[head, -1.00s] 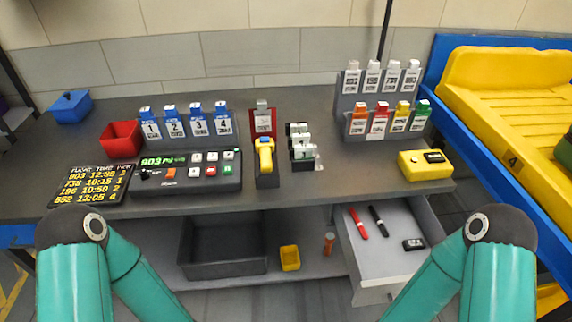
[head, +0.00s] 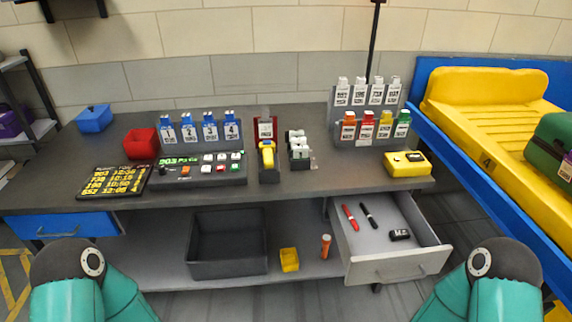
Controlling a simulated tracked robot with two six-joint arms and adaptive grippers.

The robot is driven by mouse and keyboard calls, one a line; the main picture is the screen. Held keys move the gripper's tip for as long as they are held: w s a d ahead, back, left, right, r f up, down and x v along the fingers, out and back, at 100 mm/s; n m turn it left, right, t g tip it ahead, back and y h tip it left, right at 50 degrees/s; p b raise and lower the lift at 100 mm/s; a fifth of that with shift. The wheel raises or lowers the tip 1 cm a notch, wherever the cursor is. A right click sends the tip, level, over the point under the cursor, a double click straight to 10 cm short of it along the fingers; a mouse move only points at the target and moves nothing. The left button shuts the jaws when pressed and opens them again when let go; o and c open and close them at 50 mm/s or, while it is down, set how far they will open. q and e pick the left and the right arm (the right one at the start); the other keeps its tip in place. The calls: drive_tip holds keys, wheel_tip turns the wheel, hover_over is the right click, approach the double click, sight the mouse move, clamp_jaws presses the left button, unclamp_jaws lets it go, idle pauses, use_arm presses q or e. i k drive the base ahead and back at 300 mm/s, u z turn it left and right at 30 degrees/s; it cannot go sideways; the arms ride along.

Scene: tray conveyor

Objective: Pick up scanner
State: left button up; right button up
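The scanner (head: 267,154) is yellow with a dark base and stands upright in its dark holder near the middle of the table, in front of a red-backed card stand. Neither gripper is near it. Only my teal upper arm parts show at the lower left and lower right corners; both grippers are out of the picture.
The dark table (head: 330,183) holds a keypad console (head: 200,175), a flight board (head: 115,181), tag racks (head: 365,130) and a yellow box (head: 407,164). An open drawer (head: 385,268) juts out at lower right. A yellow tray (head: 480,120) on a blue conveyor stands right, carrying a green suitcase (head: 552,145).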

sight(267, 151)
drive_tip(key=u, duration=0.2)
drive_tip(key=i, duration=0.8)
drive_tip(key=z, duration=0.05)
drive_tip(key=k, duration=0.5)
drive_tip(key=u, duration=0.85)
drive_tip(key=i, duration=0.45)
drive_tip(key=z, duration=0.2)
